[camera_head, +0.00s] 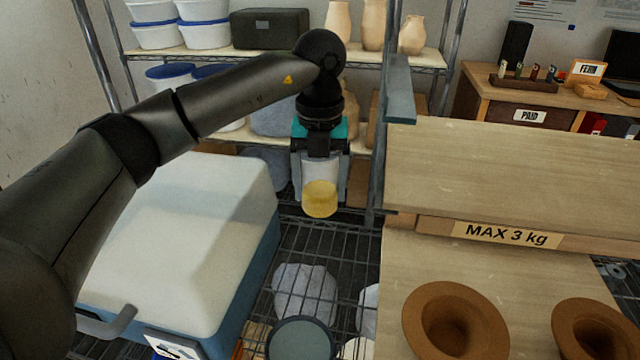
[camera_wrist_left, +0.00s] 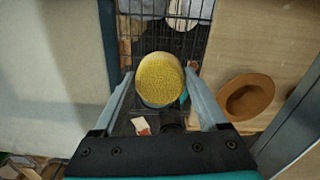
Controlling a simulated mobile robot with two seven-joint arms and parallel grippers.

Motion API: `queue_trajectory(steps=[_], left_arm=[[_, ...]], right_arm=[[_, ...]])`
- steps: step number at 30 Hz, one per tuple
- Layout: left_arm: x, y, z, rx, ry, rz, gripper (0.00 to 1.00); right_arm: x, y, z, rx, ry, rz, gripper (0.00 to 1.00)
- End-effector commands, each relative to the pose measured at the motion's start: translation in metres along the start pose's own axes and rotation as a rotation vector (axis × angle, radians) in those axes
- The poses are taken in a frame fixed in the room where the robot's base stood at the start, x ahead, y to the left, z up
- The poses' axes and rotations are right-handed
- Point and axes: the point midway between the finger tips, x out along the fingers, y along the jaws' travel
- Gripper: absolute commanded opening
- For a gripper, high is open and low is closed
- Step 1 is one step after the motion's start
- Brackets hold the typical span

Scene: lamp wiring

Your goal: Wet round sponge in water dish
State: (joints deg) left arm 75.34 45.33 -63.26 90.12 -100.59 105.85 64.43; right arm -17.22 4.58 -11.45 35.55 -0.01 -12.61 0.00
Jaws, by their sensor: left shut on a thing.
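My left gripper (camera_head: 320,193) is shut on the round yellow sponge (camera_head: 320,200), which hangs below a pale section between the fingers. It is held in the air above a wire rack, between the white-topped box and the wooden boards. The sponge's round textured face fills the middle of the left wrist view (camera_wrist_left: 160,78). A round grey-green dish (camera_head: 301,340) stands low at the bottom edge of the head view, nearer than the sponge and partly cut off. I cannot tell whether it holds water. My right gripper is not in view.
A large white-topped blue box (camera_head: 180,240) stands at left. At right, a raised board marked "MAX 3 kg" (camera_head: 505,234) overhangs a lower board with brown clay bowls (camera_head: 455,322). A metal post (camera_head: 385,130) stands just right of the gripper. Shelves with tubs and vases are behind.

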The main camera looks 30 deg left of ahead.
Motion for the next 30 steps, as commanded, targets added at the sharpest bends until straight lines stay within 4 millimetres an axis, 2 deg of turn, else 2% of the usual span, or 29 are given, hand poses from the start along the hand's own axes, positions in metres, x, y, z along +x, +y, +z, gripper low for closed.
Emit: queue_trajectory(steps=[30], left_arm=[[0.000,0.016,-0.098,0.002,0.001,0.000,0.31]], right_arm=[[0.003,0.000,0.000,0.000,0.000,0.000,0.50]])
